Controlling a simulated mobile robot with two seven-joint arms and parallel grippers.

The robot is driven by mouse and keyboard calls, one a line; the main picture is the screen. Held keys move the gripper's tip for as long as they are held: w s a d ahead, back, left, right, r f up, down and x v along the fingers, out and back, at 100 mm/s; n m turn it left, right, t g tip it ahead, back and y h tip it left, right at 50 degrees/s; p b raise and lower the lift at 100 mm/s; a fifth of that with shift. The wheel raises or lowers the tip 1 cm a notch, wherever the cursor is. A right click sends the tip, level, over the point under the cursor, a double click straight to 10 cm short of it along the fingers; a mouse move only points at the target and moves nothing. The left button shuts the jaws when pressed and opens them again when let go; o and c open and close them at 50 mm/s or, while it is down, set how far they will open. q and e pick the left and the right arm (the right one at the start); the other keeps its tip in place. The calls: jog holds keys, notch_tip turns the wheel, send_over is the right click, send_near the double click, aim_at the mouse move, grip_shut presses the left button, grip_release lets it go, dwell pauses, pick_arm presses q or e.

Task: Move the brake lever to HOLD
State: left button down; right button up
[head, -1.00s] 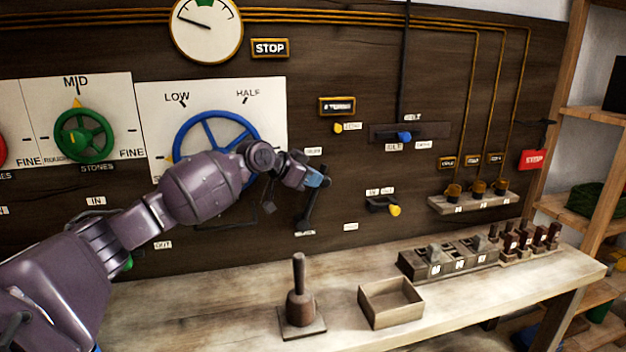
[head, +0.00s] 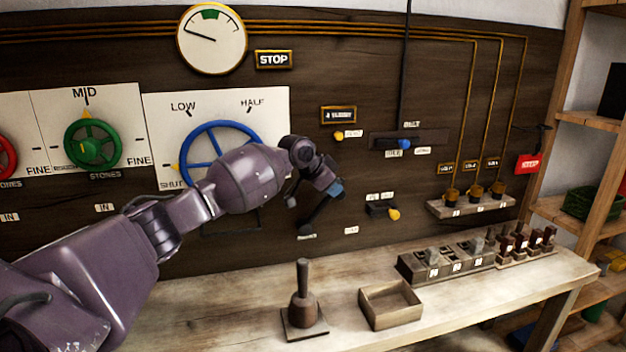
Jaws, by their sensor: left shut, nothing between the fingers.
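The brake lever (head: 318,215) appears to be the dark bar low on the wall panel, leaning up and to the right from its lower end. The small plates around it are too blurred to read, so I cannot tell which marks HOLD. My left gripper (head: 332,187) is shut at the bar's upper end and hides part of it. It looks close to or touching the bar; contact is unclear. A blue part shows there, and I cannot tell whether it belongs to the lever or the gripper. My right gripper is out of view.
The blue wheel (head: 215,127) is partly behind my left arm. A yellow-knobbed lever (head: 393,215) sits right of the dark bar. Below, the bench (head: 240,305) carries a mallet-like tool (head: 303,300), an open wooden box (head: 390,287) and blocks.

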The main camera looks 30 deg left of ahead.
pick_arm(q)
jog(key=w+d+f+g+y+b, duration=0.2)
jog(key=w+f+g, duration=0.1)
jog(key=f, duration=0.2)
jog(key=w+d+f+m+g+y+b, duration=0.1)
jog(key=w+d+f+g+y+b, duration=0.2)
jog(key=f, duration=0.3)
jog(key=shift+w+d+g+y, duration=0.2)
jog(key=shift+d+g+y, duration=0.1)
jog(key=shift+g, duration=0.1)
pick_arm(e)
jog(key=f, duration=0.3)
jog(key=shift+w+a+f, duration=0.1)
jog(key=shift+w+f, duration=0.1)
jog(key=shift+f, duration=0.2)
